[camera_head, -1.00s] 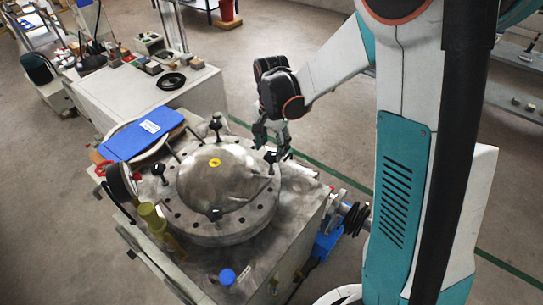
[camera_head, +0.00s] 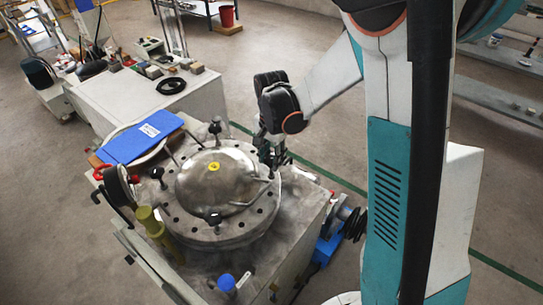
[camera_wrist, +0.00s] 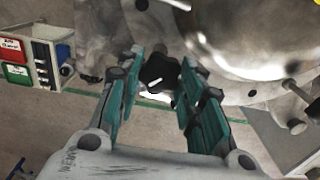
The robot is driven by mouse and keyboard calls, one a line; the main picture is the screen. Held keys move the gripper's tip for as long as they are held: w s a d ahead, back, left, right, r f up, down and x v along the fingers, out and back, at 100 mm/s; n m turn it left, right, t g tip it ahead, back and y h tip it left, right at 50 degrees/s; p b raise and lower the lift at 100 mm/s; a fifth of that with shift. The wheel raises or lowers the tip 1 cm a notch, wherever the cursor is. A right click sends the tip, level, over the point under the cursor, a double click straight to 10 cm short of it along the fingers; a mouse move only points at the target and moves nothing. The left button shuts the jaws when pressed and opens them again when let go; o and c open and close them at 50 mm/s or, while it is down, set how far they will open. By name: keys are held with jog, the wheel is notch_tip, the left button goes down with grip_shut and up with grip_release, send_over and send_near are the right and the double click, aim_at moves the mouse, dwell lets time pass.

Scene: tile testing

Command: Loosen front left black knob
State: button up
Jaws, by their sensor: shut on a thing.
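A round metal vessel with a domed lid (camera_head: 217,180) stands on a grey bench, with several black knobs around its flange. My gripper (camera_head: 270,152) is at the knob on the right side of the lid. In the wrist view, the teal fingers of my gripper (camera_wrist: 160,78) stand on both sides of this black star-shaped knob (camera_wrist: 157,68) and are shut on it. In the head view the fingers largely hide that knob. Other black knobs show at the back (camera_head: 215,127), the left (camera_head: 157,173) and the front (camera_head: 216,220) of the flange.
A yellow-green cylinder (camera_head: 149,220) and a blue-capped item (camera_head: 227,283) are near the bench's front. A white cabinet (camera_head: 190,95) stands behind. A box with red and green labels (camera_wrist: 30,50) shows in the wrist view.

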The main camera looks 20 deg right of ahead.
jog(key=shift+n, duration=0.3)
jog(key=n, duration=0.3)
jog(key=shift+n, duration=0.3)
jog(key=n, duration=0.4)
jog(key=shift+n, duration=0.3)
jog(key=n, duration=0.4)
jog(key=shift+n, duration=2.5)
jog(key=o, duration=1.1)
